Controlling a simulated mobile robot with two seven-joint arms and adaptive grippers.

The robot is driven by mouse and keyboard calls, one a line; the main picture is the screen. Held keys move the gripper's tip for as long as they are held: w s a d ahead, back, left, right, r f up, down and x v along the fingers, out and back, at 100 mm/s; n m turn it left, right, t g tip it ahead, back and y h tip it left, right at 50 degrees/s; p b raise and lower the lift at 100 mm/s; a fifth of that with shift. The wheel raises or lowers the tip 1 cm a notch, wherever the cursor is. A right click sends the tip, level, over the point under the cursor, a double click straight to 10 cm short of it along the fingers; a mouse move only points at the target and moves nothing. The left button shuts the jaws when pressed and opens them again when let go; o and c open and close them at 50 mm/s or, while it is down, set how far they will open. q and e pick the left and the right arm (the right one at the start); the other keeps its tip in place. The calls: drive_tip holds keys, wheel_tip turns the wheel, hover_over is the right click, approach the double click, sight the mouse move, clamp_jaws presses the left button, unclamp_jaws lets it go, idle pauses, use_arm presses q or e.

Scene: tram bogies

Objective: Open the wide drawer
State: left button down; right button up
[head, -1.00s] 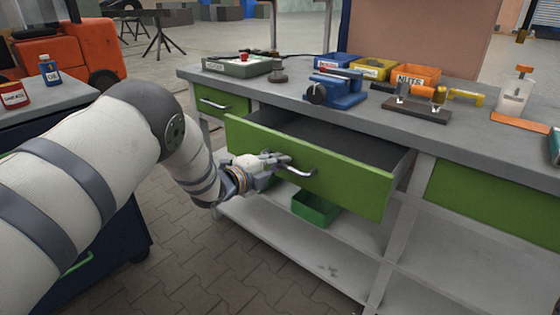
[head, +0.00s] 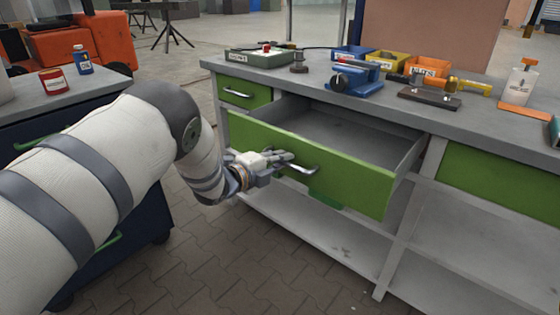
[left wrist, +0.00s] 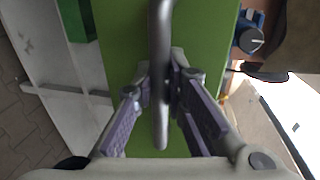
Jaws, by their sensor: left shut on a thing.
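The wide drawer (head: 345,178) has a green front and a grey, empty-looking inside. It stands pulled well out from the workbench. Its metal bar handle (head: 303,170) is on the front. My left gripper (head: 284,163) is shut on this handle. In the left wrist view the handle (left wrist: 160,60) runs between the two purple-padded fingers (left wrist: 160,90), with the green drawer front behind it. My right gripper is not in view.
The grey workbench top (head: 420,112) holds a blue vise (head: 354,78), a yellow bin (head: 386,64), an orange bin (head: 427,68) and a bottle (head: 519,84). A smaller green drawer (head: 243,93) is shut. A lower shelf (head: 310,225) lies below. Paved floor is clear in front.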

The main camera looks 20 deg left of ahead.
use_arm(q)
drive_tip(key=c, duration=1.6)
unclamp_jaws()
drive_tip(key=v, duration=1.2)
drive_tip(key=shift+f, duration=0.1)
